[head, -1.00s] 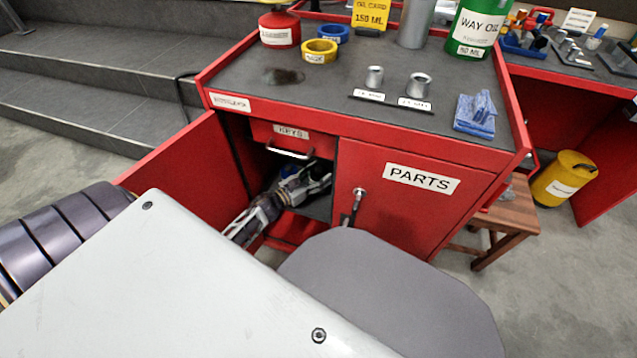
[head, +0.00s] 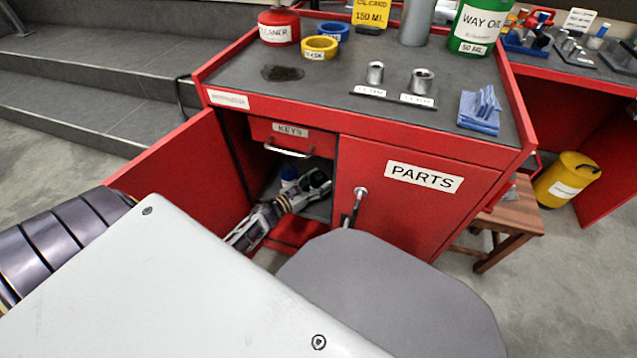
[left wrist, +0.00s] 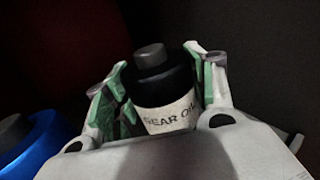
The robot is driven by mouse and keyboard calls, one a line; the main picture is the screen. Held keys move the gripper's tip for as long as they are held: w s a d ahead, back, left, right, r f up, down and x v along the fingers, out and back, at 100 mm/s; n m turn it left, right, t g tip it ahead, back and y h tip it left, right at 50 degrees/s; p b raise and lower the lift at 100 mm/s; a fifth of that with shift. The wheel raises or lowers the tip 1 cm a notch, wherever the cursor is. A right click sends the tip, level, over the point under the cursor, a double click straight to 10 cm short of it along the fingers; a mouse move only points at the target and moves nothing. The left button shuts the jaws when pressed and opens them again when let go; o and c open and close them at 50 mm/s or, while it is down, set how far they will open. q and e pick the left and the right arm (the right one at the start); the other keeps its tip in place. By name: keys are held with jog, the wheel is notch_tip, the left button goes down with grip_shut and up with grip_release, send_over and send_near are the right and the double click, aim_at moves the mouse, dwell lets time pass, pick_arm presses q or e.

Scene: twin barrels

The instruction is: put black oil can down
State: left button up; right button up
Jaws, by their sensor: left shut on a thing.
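The black oil can (left wrist: 160,85), with a black cap and a pale "GEAR OIL" label, is upright between the green-padded fingers of my left gripper (left wrist: 160,78) in the left wrist view. The fingers are shut on it. In the head view my left gripper (head: 318,183) is inside the open compartment of the red cabinet (head: 270,215), under the "KEYS" drawer (head: 290,133). The can is not clearly seen there, and I cannot tell whether its base touches the compartment floor. My right gripper is not in view.
A blue can (head: 288,175) stands in the compartment, left of my gripper; it also shows in the left wrist view (left wrist: 40,145). The open red door (head: 175,170) is on the left. The shut "PARTS" door (head: 410,200) is on the right.

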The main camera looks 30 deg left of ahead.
pick_arm(q)
jog(key=shift+f, duration=0.1)
jog(key=o, duration=1.3)
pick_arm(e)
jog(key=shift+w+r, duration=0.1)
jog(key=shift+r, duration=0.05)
pick_arm(q)
jog(key=shift+p+v, duration=0.35)
jog(key=shift+v, duration=0.55)
jog(key=p+v, duration=0.1)
jog(key=v, duration=0.3)
jog(key=p+v, duration=0.1)
jog(key=v, duration=0.3)
jog(key=shift+s+a+r+p, duration=0.15)
jog(key=shift+s+r+p, duration=0.1)
jog(key=shift+s+p, duration=0.1)
jog(key=shift+s+a, duration=0.2)
jog(key=shift+s, duration=0.5)
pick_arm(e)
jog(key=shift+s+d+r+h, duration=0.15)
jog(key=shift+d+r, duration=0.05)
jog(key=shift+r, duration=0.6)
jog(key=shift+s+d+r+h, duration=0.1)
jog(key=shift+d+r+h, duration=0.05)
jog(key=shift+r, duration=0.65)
